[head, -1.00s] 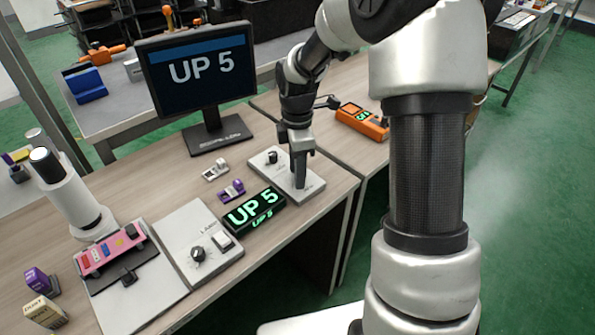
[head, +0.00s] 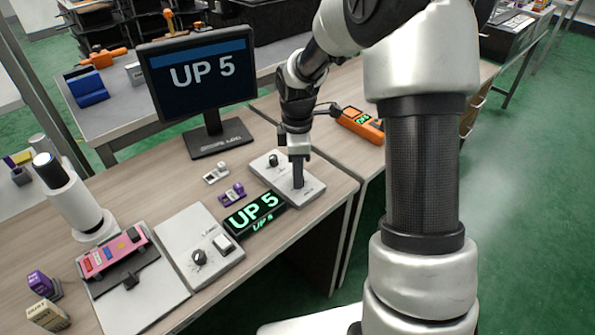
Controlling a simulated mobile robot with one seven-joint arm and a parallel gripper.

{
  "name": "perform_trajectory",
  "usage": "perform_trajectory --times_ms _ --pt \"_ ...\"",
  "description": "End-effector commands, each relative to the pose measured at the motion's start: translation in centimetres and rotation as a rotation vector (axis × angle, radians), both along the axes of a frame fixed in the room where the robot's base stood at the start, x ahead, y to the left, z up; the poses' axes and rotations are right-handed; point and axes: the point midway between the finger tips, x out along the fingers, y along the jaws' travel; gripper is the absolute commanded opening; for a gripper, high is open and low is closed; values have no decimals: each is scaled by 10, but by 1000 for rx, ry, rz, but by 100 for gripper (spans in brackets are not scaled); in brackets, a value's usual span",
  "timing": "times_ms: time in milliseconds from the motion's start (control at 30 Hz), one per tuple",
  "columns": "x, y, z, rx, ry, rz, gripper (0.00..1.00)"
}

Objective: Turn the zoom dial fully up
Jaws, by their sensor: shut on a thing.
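A grey control panel (head: 312,196) lies near the right edge of the wooden desk, with a black knob (head: 273,160) at its far-left end. My gripper (head: 298,185) points down at the near-right part of this panel. It is shut on what looks like the zoom dial, which the fingers hide. The print on the panel is too small to read. The monitor (head: 200,75) shows "UP 5" in white. A small black display (head: 254,213) in front of the panel shows "UP 5" in green.
A second grey panel (head: 185,232) holds a black knob (head: 199,257) and a light switch (head: 223,243). A white cylindrical device (head: 75,200) and a pink block (head: 112,252) stand at the left. An orange meter (head: 360,124) lies behind my gripper.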

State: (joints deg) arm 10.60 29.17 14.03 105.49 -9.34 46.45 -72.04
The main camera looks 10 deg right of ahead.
Motion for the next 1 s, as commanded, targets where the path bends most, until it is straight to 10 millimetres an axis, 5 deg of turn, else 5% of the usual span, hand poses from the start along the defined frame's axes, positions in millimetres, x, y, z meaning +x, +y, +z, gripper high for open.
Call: perform_trajectory --times_ms 1000 --pt "3 -3 2 -2 2 -955 0"
